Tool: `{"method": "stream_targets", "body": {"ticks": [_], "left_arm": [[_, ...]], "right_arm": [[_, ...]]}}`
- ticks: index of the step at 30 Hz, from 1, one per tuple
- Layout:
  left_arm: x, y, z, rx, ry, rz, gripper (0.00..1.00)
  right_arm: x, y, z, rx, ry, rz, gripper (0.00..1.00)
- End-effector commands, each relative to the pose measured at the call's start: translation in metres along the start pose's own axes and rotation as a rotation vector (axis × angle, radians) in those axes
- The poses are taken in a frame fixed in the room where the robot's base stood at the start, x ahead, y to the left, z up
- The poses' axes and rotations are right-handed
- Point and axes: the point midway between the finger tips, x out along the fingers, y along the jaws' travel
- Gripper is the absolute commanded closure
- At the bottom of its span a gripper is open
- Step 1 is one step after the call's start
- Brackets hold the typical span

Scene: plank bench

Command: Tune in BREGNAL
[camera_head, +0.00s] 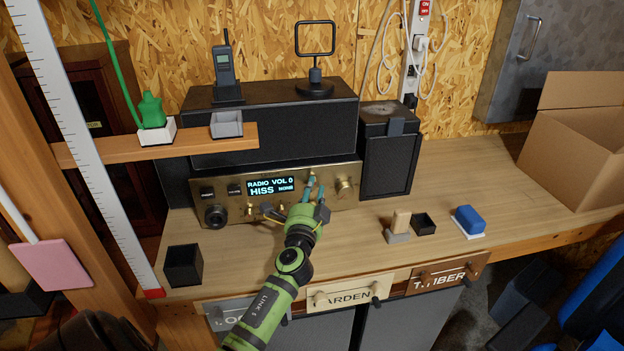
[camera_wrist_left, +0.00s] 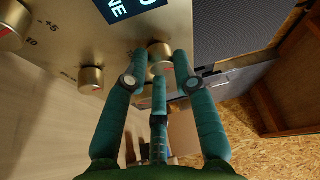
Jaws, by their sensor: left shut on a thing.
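The radio (camera_head: 232,214) is a wide brass-fronted unit on the bench below the shelf. Its lit display (camera_head: 271,187) reads "RADIO VOL 0", "HISS" and "NONE". My left gripper (camera_head: 313,190) is at the radio's front, right of the display. In the left wrist view its teal fingers are closed around a small brass knob (camera_wrist_left: 160,54); the fingers hide much of it. A dark knob (camera_head: 215,215) sits at the lower left of the front. My right gripper is not in view.
A wooden shelf (camera_head: 90,150) juts out over the radio's left part. A black speaker box (camera_head: 388,160) stands to the right. Small blocks (camera_head: 401,222), a blue sponge-like piece (camera_head: 468,219) and a black cup (camera_head: 184,266) are on the bench (camera_head: 450,170). A cardboard box (camera_head: 575,150) stands far right.

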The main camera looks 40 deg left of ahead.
Motion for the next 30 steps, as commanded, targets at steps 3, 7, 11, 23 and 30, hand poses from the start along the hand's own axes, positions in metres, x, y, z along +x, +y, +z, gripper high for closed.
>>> {"method": "stream_targets", "body": {"ticks": [3,7,11,23,30], "left_arm": [[0.004,-0.015,-0.004,0.061,0.012,0.005,1.00],[0.004,-0.014,-0.004,0.106,0.013,0.023,1.00],[0.003,-0.012,-0.004,0.135,0.013,0.034,1.00],[0.003,-0.010,-0.004,0.152,0.013,0.041,1.00],[0.003,-0.009,-0.003,0.151,0.013,0.043,0.50]], "right_arm": [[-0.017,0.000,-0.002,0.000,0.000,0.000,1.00],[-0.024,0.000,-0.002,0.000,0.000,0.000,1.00],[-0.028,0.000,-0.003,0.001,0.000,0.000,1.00],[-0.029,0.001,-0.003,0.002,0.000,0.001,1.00],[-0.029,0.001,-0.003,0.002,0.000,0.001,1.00]]}}
